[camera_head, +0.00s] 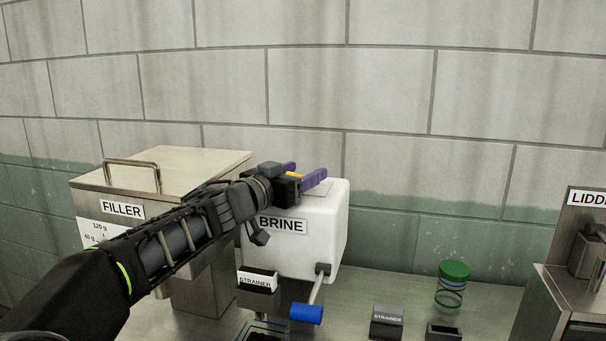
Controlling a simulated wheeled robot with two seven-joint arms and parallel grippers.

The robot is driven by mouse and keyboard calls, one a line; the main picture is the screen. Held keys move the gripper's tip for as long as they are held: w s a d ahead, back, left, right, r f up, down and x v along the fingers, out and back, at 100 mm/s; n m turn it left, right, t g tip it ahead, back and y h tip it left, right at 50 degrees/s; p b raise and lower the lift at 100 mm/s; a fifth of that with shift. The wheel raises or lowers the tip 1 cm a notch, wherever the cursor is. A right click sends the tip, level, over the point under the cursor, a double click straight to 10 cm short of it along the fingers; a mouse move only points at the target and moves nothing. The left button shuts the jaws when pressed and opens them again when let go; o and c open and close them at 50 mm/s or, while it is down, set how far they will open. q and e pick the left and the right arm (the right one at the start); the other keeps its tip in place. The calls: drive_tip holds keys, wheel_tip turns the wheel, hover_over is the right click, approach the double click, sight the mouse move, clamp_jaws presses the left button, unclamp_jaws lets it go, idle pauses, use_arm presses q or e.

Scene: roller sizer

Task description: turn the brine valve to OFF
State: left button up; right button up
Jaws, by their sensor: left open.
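The brine tank (325,230) is a white box labelled BRINE in the middle of the head view. Its valve shows as a metal lever with a blue grip (306,313), slanting down and toward me from a dark mount at the tank's lower right corner. No OFF mark can be read. My left gripper (302,176), with purple fingers, is open and empty over the upper part of the tank, well above the lever and apart from it. My left arm hides part of the tank's left side and label. My right gripper is not in view.
The metal FILLER box (165,167) with a handle stands at left. The LIDDER machine (577,270) is at right. Some counter right of the lever is bare.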

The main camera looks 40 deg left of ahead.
use_arm(q)
drive_tip(key=shift+w, duration=0.3)
